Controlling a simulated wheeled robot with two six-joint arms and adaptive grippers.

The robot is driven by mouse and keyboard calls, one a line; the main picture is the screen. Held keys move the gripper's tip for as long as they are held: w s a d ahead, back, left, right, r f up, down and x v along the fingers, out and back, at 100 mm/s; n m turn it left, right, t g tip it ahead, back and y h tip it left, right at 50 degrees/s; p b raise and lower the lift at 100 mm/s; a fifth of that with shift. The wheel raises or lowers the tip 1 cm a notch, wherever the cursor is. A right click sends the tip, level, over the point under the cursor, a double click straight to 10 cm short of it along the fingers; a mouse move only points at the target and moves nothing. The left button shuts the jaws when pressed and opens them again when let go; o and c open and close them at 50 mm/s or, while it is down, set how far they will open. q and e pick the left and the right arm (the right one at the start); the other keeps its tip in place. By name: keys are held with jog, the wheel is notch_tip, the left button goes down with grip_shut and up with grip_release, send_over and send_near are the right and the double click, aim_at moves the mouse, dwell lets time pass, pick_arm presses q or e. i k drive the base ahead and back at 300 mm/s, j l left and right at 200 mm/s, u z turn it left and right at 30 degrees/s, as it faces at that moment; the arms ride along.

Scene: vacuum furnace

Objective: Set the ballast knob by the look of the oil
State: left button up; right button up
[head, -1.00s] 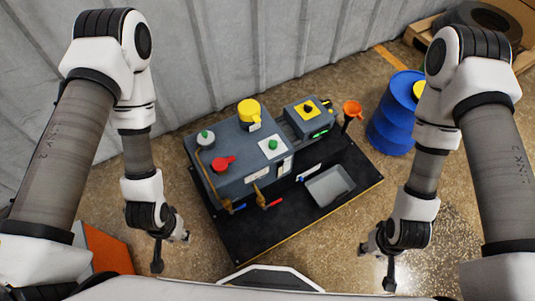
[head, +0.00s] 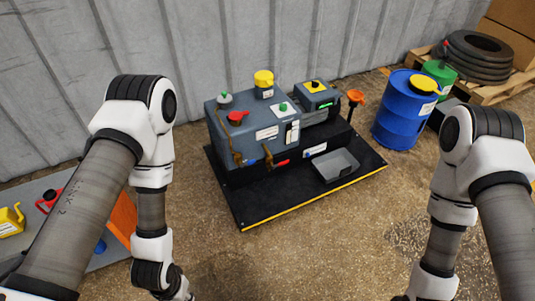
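A grey pump unit (head: 228,146) stands on a black base (head: 258,209) with a yellow edge. On its top are a red knob (head: 237,118), a green-topped fitting (head: 225,98), a yellow cap (head: 263,78) and a green knob on a white plate (head: 283,107). I cannot tell which is the ballast knob, or its setting. A pale narrow panel (head: 293,133) on the front face may be the oil window; the oil's look is too small to tell. Blue and red lever handles sit low in front. Both my arms hang in front of the pump, with their grippers below the picture.
A grey tray (head: 335,166) and orange funnel (head: 356,96) are at the base's right. A blue drum (head: 400,115), green can (head: 439,76) and tyres (head: 480,55) stand farther right. At left, a grey surface (head: 25,190) holds a yellow jug (head: 10,220). Floor before the base is clear.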

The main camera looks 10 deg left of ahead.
aim_at(283, 107)
jog(key=u, duration=0.3)
jog(key=i+l+u, duration=0.45)
jog(key=i, duration=0.15)
jog(key=i+l+u, duration=0.5)
jog(key=i+l, duration=0.3)
